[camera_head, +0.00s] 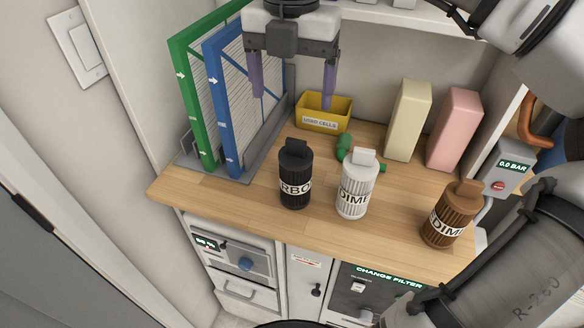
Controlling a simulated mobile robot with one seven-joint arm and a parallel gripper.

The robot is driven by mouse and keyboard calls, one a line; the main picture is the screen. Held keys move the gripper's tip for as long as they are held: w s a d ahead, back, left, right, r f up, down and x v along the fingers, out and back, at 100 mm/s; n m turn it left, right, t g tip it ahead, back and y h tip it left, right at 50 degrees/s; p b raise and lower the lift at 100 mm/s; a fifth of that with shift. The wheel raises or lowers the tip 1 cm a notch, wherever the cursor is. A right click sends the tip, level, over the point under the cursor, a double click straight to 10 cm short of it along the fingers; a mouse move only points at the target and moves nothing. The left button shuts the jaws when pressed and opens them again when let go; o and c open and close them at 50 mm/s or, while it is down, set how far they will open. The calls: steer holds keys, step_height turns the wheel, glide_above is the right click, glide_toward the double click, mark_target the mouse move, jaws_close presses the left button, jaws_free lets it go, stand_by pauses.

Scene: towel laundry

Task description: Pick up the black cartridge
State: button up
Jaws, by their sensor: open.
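The black cartridge (294,176) stands upright on the wooden counter, a ribbed cylinder with a white label and a black handle-like top. My gripper (293,101) is at the upper middle, with its two purple fingers spread apart and pointing down. It is empty. In the picture it shows above the cartridge, and its fingers do not touch it. A white cartridge (355,190) stands upright just right of the black one. A brown cartridge (450,218) stands farther right, near the counter's right end.
Green (191,103) and blue (224,108) framed filters stand in a rack at left. A yellow bin (323,113), a green object (344,146), a cream box (408,119) and a pink box (453,128) stand at the back. The counter's (235,208) front left is clear.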

steer(key=p, duration=0.1)
glide_above(295, 154)
steer(key=f, duration=0.8)
steer(key=shift+a+f, duration=0.15)
steer(key=shift+a, duration=0.05)
steer(key=shift+w+d+f+p, duration=0.15)
steer(key=shift+f+p, duration=0.45)
steer(key=shift+f, duration=0.8)
steer(key=shift+w+d+f+p, duration=0.15)
steer(key=shift+f+p, duration=0.45)
steer(key=shift+f, duration=0.75)
steer(key=shift+c, duration=0.3)
steer(key=c, duration=1.4)
steer(key=shift+r, duration=0.2)
